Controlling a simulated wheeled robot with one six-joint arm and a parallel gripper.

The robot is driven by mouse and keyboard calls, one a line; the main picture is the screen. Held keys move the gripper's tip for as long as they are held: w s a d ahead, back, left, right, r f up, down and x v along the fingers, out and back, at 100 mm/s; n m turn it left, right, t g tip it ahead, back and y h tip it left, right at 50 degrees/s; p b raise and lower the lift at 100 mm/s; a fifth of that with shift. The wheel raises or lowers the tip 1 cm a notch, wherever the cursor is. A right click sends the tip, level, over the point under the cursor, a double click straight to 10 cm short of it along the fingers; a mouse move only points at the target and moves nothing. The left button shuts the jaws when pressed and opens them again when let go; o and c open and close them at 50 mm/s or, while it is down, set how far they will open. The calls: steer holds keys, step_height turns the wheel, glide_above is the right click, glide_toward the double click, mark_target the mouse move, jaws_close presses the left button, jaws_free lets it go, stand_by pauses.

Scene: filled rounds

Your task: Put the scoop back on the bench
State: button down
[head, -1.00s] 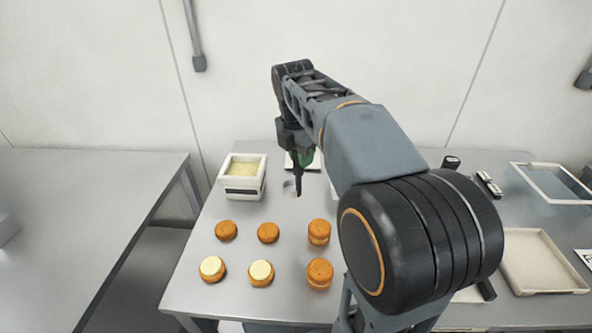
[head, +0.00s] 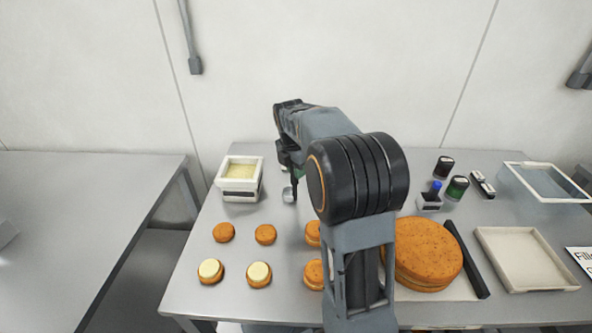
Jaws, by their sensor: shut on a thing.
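My gripper (head: 294,178) is shut on the scoop (head: 288,195), mostly hidden behind my arm. The scoop's small metal bowl shows just below the jaws, with a bit of green beside them. The scoop is over the back part of the steel bench (head: 205,305), to the right of the white tub. I cannot tell whether the bowl touches the bench.
A white tub (head: 240,192) of pale filling stands at the back left. Several orange-brown rounds (head: 265,234) lie in front, two topped with cream. A large round cake (head: 428,250), dark bar (head: 466,258), empty tray (head: 525,258), small bottles and clear bin (head: 545,182) fill the right.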

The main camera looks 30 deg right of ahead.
steer(key=shift+f, duration=0.3)
steer(key=c, duration=1)
jaws_free()
steer(key=r, duration=0.3)
steer(key=a+r, duration=0.1)
steer(key=r, duration=0.7)
steer(key=shift+s+a+r+p, duration=0.15)
steer(key=shift+a+p, duration=0.05)
steer(key=shift+p, duration=0.15)
steer(key=shift+r, duration=0.25)
steer(key=shift+s+a+f+m+t+y, duration=0.25)
steer(key=shift+s+a+f+m+t, duration=0.3)
steer(key=shift+s+a+f+m, duration=2.1)
steer(key=shift+s+a+f+m+t+y, duration=0.2)
steer(key=shift+s+a+f+m+t, duration=0.55)
steer(key=shift+s+m, duration=3.45)
steer(key=shift+s+a+f+m+t+y, duration=0.35)
steer(key=shift+s+a+f+m, duration=1.55)
steer(key=shift+s+m, duration=1.5)
